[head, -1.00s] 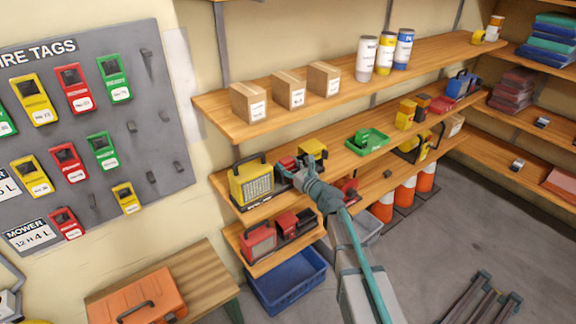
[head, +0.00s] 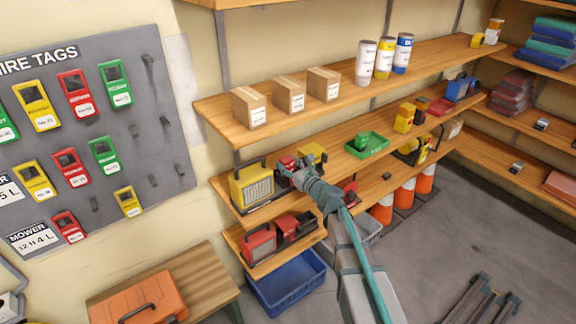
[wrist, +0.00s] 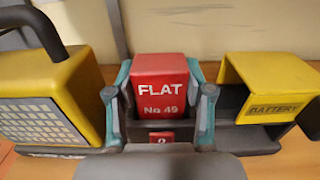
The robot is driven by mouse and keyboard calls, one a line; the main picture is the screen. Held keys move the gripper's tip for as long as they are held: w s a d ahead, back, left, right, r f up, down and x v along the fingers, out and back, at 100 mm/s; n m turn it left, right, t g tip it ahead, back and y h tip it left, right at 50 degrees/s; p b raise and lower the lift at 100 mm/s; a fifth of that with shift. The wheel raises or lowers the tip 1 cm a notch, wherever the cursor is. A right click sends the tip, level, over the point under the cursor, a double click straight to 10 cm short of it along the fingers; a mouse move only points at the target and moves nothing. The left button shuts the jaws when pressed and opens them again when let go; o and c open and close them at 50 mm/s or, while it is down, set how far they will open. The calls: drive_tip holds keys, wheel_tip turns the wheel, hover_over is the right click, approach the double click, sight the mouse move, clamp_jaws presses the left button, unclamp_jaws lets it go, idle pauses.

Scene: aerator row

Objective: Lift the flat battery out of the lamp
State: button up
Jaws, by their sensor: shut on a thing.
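The yellow work lamp (wrist: 45,105) stands on the middle shelf, with its light panel at left in the wrist view; it also shows in the head view (head: 252,185). The red flat battery (wrist: 160,78), marked "FLAT No 49", stands upright in the dark bay beside the lamp's body. Its lower part is hidden by the bay wall. My gripper (wrist: 163,95) has one finger on each side of the battery and is shut on it. The yellow battery cover (wrist: 268,80), marked "BATTERY", stands raised to the right of the bay.
Red equipment (head: 258,243) sits on the shelf below. A green tray (head: 366,150) lies to the right on the same shelf as the lamp. Cardboard boxes (head: 249,107) stand on the shelf above. A blue crate (head: 290,285) is on the floor.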

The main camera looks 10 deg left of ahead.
sight(288, 160)
drive_tip(key=shift+r+p, duration=1.15)
drive_tip(key=shift+r, duration=0.75)
drive_tip(key=b+v, duration=0.1)
drive_tip(key=v, duration=1.3)
drive_tip(key=shift+b, duration=0.35)
